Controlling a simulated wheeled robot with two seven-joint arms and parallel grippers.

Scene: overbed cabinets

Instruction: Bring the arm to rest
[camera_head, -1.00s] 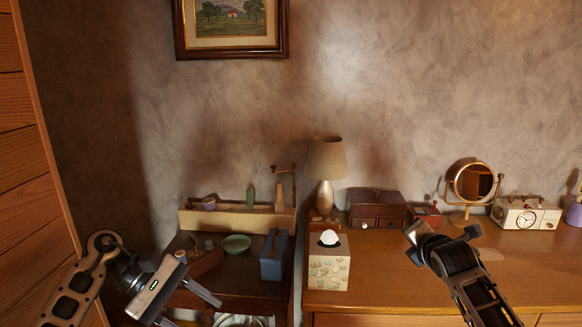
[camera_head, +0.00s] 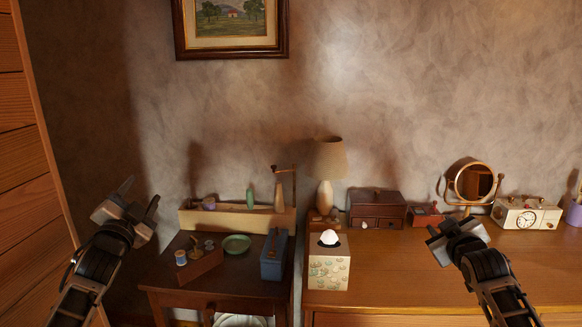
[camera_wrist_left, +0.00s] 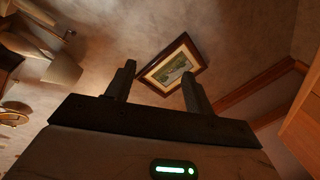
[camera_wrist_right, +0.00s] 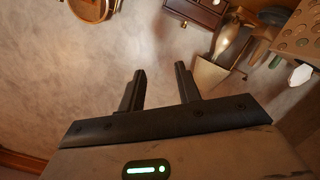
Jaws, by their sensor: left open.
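My left gripper (camera_head: 139,196) is raised at the left of the head view, in front of the wall and left of the small dark table. In the left wrist view its two fingers (camera_wrist_left: 156,85) stand wide apart with nothing between them. My right gripper (camera_head: 453,231) is above the wooden desk, in front of the round mirror. In the right wrist view its two fingers (camera_wrist_right: 160,88) are apart and empty, with bare wall behind them.
The small table (camera_head: 215,295) holds a green dish (camera_head: 237,244), a blue box (camera_head: 273,257) and a wooden block. The desk (camera_head: 400,275) carries a tissue box (camera_head: 328,270), lamp (camera_head: 326,160), small drawer chest (camera_head: 377,212), mirror (camera_head: 473,183) and clock radio (camera_head: 526,215). Clear desktop lies in front.

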